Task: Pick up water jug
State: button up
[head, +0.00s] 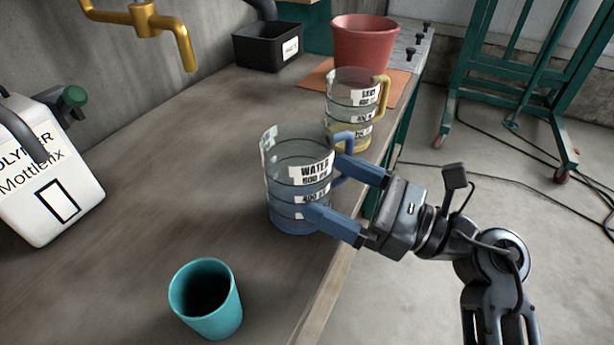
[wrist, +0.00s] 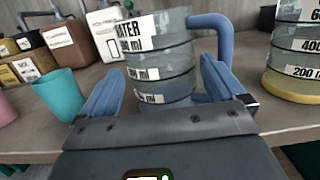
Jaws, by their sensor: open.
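The water jug (head: 292,200) is a clear measuring jug with a blue base, a blue handle and a WATER label. It stands upright on the bench near its right edge. My gripper (head: 334,188) is open, with its two blue fingers reaching toward the jug from the right. In the wrist view the jug (wrist: 160,70) is between the fingers of my gripper (wrist: 160,88), with its handle above the right finger. I cannot tell whether either finger touches the jug.
A red bucket (head: 362,45) and black bin (head: 262,50) are at the back. A teal cup (head: 208,300) is at front left, and a white canister (head: 45,185) is at left.

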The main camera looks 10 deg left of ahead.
jog(key=shift+x, duration=1.35)
jog(key=shift+c, duration=0.4)
jog(key=c, duration=0.7)
jog(key=shift+o, duration=0.2)
jog(key=shift+r, duration=0.1)
